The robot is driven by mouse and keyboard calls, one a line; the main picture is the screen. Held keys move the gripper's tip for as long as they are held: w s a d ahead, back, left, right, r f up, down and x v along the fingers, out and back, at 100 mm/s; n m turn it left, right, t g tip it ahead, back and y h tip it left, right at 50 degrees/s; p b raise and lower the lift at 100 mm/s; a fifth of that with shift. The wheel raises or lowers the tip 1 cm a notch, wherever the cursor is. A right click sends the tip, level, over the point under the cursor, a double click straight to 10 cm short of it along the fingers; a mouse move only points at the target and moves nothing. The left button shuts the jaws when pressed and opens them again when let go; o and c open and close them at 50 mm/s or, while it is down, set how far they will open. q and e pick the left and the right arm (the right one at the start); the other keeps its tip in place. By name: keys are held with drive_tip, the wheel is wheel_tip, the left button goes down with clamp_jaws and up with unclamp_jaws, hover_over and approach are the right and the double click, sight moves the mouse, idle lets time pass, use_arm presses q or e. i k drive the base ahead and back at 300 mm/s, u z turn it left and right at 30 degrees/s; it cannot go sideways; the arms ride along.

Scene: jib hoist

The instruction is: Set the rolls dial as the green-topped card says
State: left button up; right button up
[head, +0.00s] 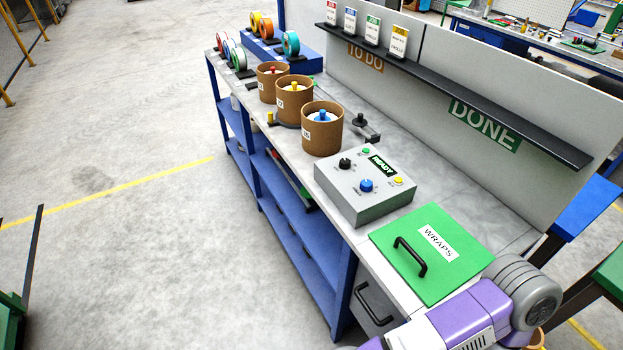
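The green-topped card (373,31) stands on the black shelf on the back wall, in a row with other cards above the "TO DO" sign. Its print is too small to read. A grey control box (383,207) sits on the bench. It has a black dial (344,163) at its left and a blue dial (366,185) nearer its front. I cannot tell from their labels which is the rolls dial, nor read their settings. A purple and grey arm of mine comes in at the bottom right, but its gripper does not show. My other gripper is out of view.
The box has a "READY" display (383,165), a green button (366,151) and a yellow button (398,181). A green "WRAPS" lid (398,262) with a black handle lies in front. Brown tubs (322,138) and tape rolls (290,43) stand farther back. The "DONE" shelf side is empty.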

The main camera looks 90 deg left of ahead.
sight(366, 185)
drive_tip(key=u, duration=1)
drive_tip(key=k, duration=0.75)
drive_tip(key=u, duration=1.55)
drive_tip(key=i, duration=0.5)
drive_tip(key=u, duration=0.25)
